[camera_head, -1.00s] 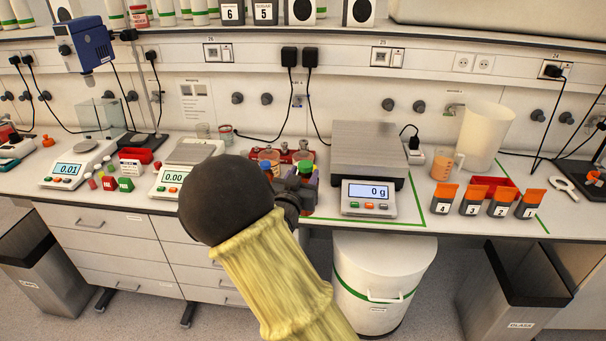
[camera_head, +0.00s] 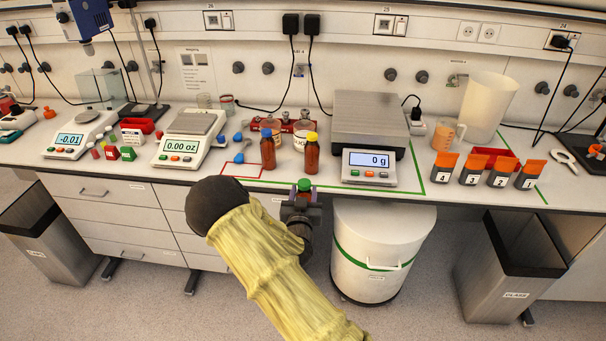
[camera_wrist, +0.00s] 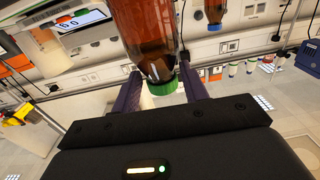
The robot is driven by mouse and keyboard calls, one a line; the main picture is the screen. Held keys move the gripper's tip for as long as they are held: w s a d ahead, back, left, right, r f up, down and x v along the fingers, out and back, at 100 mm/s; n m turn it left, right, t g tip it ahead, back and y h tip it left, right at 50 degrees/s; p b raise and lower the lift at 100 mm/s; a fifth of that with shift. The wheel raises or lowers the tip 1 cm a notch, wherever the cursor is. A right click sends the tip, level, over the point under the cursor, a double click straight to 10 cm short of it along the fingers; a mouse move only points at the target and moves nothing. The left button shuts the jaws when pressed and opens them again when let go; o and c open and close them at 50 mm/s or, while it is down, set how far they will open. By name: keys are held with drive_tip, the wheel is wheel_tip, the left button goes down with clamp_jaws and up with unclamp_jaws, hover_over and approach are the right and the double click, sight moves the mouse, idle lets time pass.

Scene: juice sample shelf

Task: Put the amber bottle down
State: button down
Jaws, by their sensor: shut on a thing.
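My gripper (camera_head: 302,204) is shut on an amber bottle with a green cap (camera_head: 304,186), in front of the bench's front edge. In the wrist view the amber bottle (camera_wrist: 146,35) shows between the two fingers of my gripper (camera_wrist: 160,85), its green cap near the palm. Two other amber bottles stand upright on the bench behind: one with a blue cap (camera_head: 268,152) and one with a yellow cap (camera_head: 312,154). A red outlined rectangle (camera_head: 240,177) is marked on the bench to the left of the blue-capped bottle.
A large scale (camera_head: 369,168) stands right of the bottles, a smaller scale (camera_head: 181,148) to the left. Dark boxes with orange lids (camera_head: 471,170) stand at the right. A white bin (camera_head: 372,250) is below the bench.

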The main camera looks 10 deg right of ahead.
drive_tip(key=s+f+n+y, duration=0.1)
drive_tip(key=s+f+y, duration=0.1)
drive_tip(key=f, duration=0.6)
drive_tip(key=s+d+f+n+y+b, duration=0.1)
drive_tip(key=s+f+n+y, duration=0.1)
drive_tip(key=f, duration=0.6)
drive_tip(key=shift+s+f+t+y, duration=0.35)
drive_tip(key=shift+s+y, duration=0.15)
drive_tip(key=shift+s, duration=0.4)
drive_tip(key=shift+d+f, duration=0.1)
